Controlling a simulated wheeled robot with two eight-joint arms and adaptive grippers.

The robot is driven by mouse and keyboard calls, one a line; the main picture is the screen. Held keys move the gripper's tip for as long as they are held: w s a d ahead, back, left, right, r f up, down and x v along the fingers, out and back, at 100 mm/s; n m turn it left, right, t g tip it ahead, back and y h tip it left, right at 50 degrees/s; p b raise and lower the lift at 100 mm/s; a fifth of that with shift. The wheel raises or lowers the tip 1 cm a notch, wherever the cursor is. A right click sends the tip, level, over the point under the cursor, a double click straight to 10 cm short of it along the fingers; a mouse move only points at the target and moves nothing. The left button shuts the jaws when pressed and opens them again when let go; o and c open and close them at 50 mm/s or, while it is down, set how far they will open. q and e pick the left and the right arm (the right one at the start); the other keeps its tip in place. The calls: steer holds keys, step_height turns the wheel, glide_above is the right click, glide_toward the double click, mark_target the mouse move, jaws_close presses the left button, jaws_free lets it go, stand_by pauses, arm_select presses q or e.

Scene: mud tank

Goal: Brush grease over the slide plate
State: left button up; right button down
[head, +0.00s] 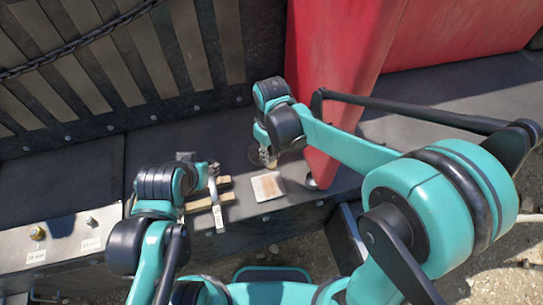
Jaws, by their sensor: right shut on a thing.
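The slide plate (268,186) is a small pale square with a brownish smear, lying on the dark deck near its front edge. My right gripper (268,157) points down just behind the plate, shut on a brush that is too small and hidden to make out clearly. A round dark shape, perhaps a grease tin (254,154), is beside and partly behind this gripper. My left gripper (203,178) is left of the plate, partly hidden by its own arm; its jaws are too small to read.
Wooden strips (212,201) and a grey metal tool (217,214) lie left of the plate. A pale labelled panel (62,243) is at the lower left. A red wall (330,70) rises behind the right arm; a slatted wall with a chain (75,46) stands behind.

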mark_target(271, 148)
steer(key=shift+w+r+p, duration=0.2)
steer(key=shift+r+p, duration=0.25)
steer(key=shift+r, duration=0.45)
steer(key=shift+s+r+p, duration=0.2)
steer(key=shift+r+p, duration=0.2)
steer(key=shift+r, duration=0.3)
steer(key=shift+w+f, duration=0.1)
steer(key=shift+w, duration=0.05)
